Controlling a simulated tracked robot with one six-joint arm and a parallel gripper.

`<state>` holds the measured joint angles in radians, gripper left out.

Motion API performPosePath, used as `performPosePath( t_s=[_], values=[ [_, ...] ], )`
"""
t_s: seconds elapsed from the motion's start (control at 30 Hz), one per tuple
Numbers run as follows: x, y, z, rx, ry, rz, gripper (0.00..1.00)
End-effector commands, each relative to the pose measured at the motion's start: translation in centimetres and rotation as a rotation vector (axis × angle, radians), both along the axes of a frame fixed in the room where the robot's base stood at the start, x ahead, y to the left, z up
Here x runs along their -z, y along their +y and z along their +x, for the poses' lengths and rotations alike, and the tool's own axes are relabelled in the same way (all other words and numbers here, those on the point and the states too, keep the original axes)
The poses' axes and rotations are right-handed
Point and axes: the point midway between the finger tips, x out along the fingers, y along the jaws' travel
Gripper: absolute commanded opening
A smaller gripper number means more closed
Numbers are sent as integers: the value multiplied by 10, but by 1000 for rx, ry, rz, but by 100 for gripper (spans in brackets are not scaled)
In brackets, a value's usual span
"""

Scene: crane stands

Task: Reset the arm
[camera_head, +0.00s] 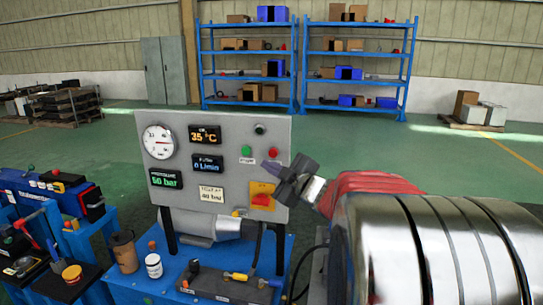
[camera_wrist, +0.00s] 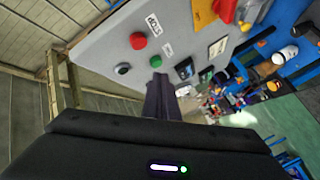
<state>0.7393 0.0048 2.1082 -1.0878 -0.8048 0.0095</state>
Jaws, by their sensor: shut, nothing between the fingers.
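My gripper (camera_head: 287,180) is at the end of my arm, in front of the right side of a grey control panel (camera_head: 225,130). Its dark fingers are together with nothing between them. In the wrist view the shut fingers (camera_wrist: 160,98) point toward the panel face (camera_wrist: 105,45), near a red button (camera_wrist: 138,41) and a green button (camera_wrist: 123,68). I cannot tell whether the fingertips touch the panel. In the head view the gripper is close to a yellow-and-red rotary switch (camera_head: 261,196) and overlaps part of the panel's right edge.
The panel has a round gauge (camera_head: 158,142) and lit displays. It stands on a blue bench (camera_head: 130,288) with a brown cup (camera_head: 124,252) and a white jar (camera_head: 153,265). Another blue bench with tools is at left. Blue shelves (camera_head: 298,70) stand behind open green floor (camera_head: 400,150).

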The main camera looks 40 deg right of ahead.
Motion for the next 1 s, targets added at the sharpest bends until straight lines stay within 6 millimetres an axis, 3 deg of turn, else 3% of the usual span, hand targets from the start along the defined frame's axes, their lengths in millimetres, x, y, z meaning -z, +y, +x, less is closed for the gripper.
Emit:
performPosePath(
  t_s=[0.37, 0.57, 0.8, 1.0],
  values=[
    [2, -2, 0, 8, 7, 0, 0],
    [18, -27, -5, 114, 66, 22, 0],
    [65, -77, -39, 386, 204, 143, 0],
    [94, -82, -77, 576, 314, 264, 0]
  ],
)
